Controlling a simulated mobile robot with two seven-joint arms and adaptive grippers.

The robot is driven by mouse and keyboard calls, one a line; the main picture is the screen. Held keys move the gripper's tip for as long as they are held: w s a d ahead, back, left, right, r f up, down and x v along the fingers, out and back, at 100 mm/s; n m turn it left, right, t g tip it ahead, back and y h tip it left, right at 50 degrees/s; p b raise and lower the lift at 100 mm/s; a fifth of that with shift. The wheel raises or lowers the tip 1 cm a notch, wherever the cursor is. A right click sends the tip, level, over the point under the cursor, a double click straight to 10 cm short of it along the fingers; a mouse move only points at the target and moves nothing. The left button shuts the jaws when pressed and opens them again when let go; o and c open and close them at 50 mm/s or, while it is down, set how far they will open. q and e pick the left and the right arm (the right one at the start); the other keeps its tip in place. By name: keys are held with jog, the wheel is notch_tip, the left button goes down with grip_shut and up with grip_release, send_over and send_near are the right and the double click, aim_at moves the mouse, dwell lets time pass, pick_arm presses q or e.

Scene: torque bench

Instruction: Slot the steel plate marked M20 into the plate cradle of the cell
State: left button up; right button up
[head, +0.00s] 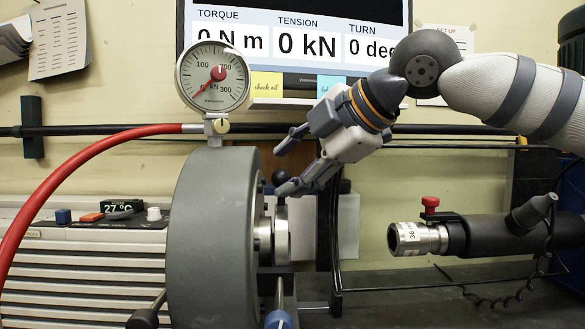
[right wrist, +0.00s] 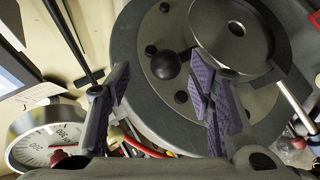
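The grey round cell (head: 208,245) stands left of centre in the head view. A steel plate (head: 281,236) stands upright, nearly edge-on, beside its right face; I cannot read any M20 mark. A black ball knob (head: 281,178) is above the plate. In the right wrist view, the plate (right wrist: 233,28) shows as a disc with a central hole against the cell face (right wrist: 135,45), with the ball knob (right wrist: 167,64) by its edge. The cradle is hard to make out. My right gripper (head: 277,163) is open near the knob, its fingers (right wrist: 165,95) apart and empty. My left gripper is not in view.
A dial gauge (head: 212,77) sits on top of the cell, with a red hose (head: 85,158) running left. A dark tool with a steel socket (head: 418,239) lies level on the right. A screen (head: 295,40) is behind. Free space separates plate and socket.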

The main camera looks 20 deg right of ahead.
jog(key=shift+w+f, duration=0.1)
jog(key=shift+f, duration=0.4)
jog(key=v, duration=1.2)
jog(key=shift+r, duration=0.4)
